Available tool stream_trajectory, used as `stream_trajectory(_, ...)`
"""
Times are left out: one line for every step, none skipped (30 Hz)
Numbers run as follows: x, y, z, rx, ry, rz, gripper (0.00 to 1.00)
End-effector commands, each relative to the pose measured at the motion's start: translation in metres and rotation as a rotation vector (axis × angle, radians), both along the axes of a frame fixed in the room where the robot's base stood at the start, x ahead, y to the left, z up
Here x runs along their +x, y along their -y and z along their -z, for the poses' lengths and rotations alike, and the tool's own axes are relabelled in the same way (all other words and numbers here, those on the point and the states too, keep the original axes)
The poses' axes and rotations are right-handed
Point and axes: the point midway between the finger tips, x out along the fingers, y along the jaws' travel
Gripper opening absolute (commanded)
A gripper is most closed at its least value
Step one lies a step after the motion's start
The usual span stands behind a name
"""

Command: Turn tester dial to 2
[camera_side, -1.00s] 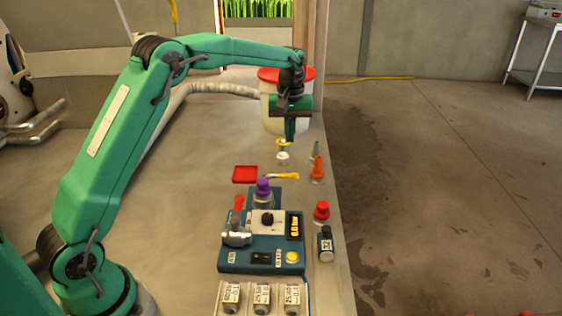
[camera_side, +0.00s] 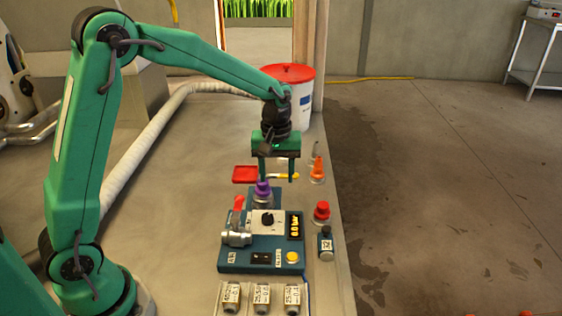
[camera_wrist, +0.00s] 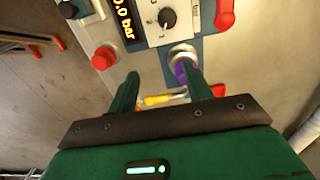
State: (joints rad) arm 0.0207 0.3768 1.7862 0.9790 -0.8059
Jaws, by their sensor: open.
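The tester (camera_side: 261,257) is a blue box with a white panel on the worktop. Its black dial (camera_side: 267,219) is on the panel, beside a display (camera_side: 294,226) lit in yellow; the dial also shows in the wrist view (camera_wrist: 167,17), where the display (camera_wrist: 125,18) reads "0.0 bar". My gripper (camera_side: 277,181) is open and empty, pointing down, behind the dial and above the back end of the tester near the purple-topped fitting (camera_side: 263,188). In the wrist view my fingers (camera_wrist: 164,78) are apart, with the dial beyond them.
A red-handled valve (camera_side: 238,205) stands left of the dial. A yellow button (camera_side: 292,257) is at the tester's front. Several labelled bottles (camera_side: 261,297) line the front. A red tray (camera_side: 245,174) lies behind.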

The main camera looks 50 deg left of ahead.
Motion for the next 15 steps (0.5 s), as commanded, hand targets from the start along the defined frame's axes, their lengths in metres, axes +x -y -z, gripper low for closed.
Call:
stream_trajectory(-0.011, 0.005, 0.003, 0.0, 0.0, 0.003, 0.5)
stream_trajectory(-0.017, 0.007, 0.004, 0.0, -0.001, 0.003, 0.5)
stream_trajectory(-0.023, 0.009, 0.006, 0.0, 0.0, 0.002, 0.5)
stream_trajectory(-0.028, 0.01, 0.008, 0.0, 0.0, 0.001, 0.5)
stream_trajectory(-0.032, 0.011, 0.009, 0.0, -0.001, 0.001, 0.5)
stream_trajectory(-0.036, 0.013, 0.011, 0.0, 0.0, 0.001, 0.5)
stream_trajectory(-0.04, 0.013, 0.012, 0.0, 0.0, 0.001, 0.5)
stream_trajectory(-0.042, 0.014, 0.012, 0.0, 0.001, 0.001, 0.5)
stream_trajectory(-0.044, 0.015, 0.013, 0.0, 0.0, 0.001, 0.5)
stream_trajectory(-0.046, 0.015, 0.014, 0.0, 0.0, 0.001, 0.5)
stream_trajectory(-0.046, 0.016, 0.014, 0.0, 0.0, 0.001, 0.5)
stream_trajectory(-0.047, 0.016, 0.014, 0.0, 0.0, 0.0, 0.5)
stream_trajectory(-0.047, 0.016, 0.015, 0.0, 0.0, 0.0, 0.5)
stream_trajectory(-0.047, 0.016, 0.015, 0.0, 0.0, 0.0, 0.5)
stream_trajectory(-0.047, 0.016, 0.015, 0.0, 0.0, 0.0, 0.5)
